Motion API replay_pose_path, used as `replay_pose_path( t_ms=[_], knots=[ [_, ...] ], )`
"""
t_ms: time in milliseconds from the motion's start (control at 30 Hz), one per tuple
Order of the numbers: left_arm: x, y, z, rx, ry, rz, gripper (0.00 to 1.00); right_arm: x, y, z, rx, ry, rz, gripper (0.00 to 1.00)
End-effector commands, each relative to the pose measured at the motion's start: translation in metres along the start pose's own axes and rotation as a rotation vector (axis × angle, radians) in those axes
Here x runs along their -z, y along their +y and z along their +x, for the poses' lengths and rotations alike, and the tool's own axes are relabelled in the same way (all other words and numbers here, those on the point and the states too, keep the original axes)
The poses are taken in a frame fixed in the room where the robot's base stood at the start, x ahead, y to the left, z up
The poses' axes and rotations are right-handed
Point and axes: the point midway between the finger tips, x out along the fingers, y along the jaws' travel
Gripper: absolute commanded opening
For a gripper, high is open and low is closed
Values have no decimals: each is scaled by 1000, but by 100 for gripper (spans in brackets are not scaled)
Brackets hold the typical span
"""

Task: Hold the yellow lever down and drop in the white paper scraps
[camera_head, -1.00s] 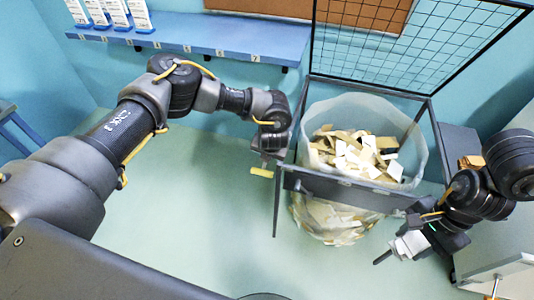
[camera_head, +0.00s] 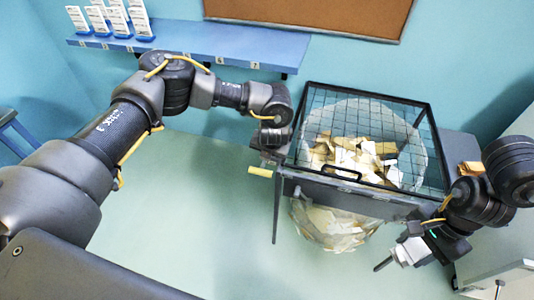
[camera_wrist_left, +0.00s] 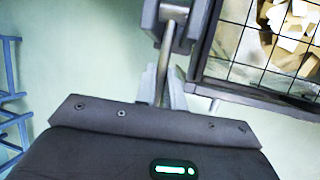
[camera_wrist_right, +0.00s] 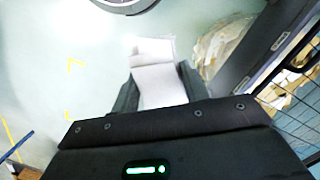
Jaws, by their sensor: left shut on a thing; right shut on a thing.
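The yellow lever (camera_head: 260,171) sticks out at the left front corner of the bin frame. My left gripper (camera_head: 270,152) is shut on the lever; in the left wrist view a metal rod (camera_wrist_left: 163,75) runs between its fingers, and no yellow shows there. The mesh lid (camera_head: 345,115) lies down flat over the bin's clear bag (camera_head: 415,150), which holds cream and white scraps (camera_head: 350,155). My right gripper (camera_head: 405,252) is shut on the white paper scraps (camera_wrist_right: 158,80), outside the frame at its right front, lower than the lid.
A blue shelf (camera_head: 190,48) with white cards (camera_head: 112,20) runs along the back wall, below a brown board (camera_head: 320,15). A grey cabinet (camera_head: 510,250) stands at the right, with a small tan block (camera_head: 470,168) near my right arm. The floor in front is clear.

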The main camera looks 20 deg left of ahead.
Motion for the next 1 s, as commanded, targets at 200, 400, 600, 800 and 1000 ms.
replay_pose_path(
  t_ms=[200,400,600,800,1000],
  knots=[
    [-6,-5,-6,13,-12,-3,0,0,0,-1,0,0,0,19],
    [-4,-3,-5,9,-9,-4,33,0,0,-1,0,0,-1,19],
    [-3,0,-3,4,-5,-5,36,0,-1,-1,0,0,-3,19],
    [-3,0,-9,4,-5,-5,36,0,-1,-1,0,0,-1,19],
    [-3,-2,-45,8,-6,0,36,0,0,-1,0,0,0,19]
  ],
)
